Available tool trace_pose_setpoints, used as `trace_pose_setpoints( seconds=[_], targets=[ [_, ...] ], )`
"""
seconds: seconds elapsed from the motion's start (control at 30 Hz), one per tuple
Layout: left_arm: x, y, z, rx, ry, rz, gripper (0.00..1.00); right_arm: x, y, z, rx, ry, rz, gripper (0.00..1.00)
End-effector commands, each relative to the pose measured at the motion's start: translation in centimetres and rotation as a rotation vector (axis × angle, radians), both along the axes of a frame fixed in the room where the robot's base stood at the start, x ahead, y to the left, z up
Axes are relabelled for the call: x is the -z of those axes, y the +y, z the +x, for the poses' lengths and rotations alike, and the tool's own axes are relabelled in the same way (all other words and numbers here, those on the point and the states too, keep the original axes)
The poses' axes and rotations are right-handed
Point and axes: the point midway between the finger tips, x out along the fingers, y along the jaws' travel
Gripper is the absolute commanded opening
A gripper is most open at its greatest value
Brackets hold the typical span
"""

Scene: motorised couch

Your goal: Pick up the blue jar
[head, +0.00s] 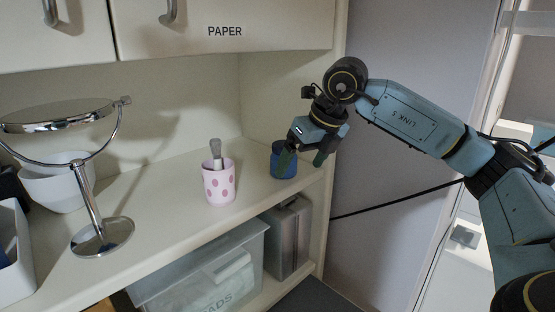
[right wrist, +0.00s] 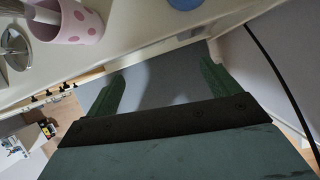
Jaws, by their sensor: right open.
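The blue jar (head: 283,163) stands upright on the right part of the cream shelf (head: 160,212), near the side panel. In the right wrist view only part of the jar (right wrist: 184,4) shows at the top edge, beyond the fingertips. My right gripper (head: 303,158) is open and empty, with its green fingers pointing down. In the head view one finger overlaps the jar and the other is to its right, over the shelf's front edge. In the right wrist view the space between the fingers (right wrist: 160,80) holds no object. My left gripper is not in view.
A pink spotted cup (head: 219,184) with a brush stands left of the jar. A round mirror (head: 103,236) and white bowl (head: 58,186) are farther left. A cabinet (head: 225,32) labelled PAPER hangs above. Below are a clear bin (head: 203,277) and a grey case (head: 288,238).

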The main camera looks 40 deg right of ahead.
Motion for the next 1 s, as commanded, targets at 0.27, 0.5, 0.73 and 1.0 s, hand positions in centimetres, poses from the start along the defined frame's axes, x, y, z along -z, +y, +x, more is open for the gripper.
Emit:
trace_pose_setpoints(
  seconds=[0.27, 0.5, 0.73, 1.0],
  targets=[
    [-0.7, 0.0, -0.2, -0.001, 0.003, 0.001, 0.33, -1.7, -4.1, 0.1, 0.110, 0.035, -0.098, 0.89],
    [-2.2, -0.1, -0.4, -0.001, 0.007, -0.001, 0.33, -1.7, -4.5, 4.7, 0.106, 0.036, -0.096, 0.89],
    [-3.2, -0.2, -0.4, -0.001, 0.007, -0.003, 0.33, -1.6, -5.1, 8.3, 0.106, 0.035, -0.095, 0.89],
    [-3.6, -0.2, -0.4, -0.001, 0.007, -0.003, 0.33, -1.5, -5.3, 9.8, 0.105, 0.034, -0.097, 0.89]
  ],
)
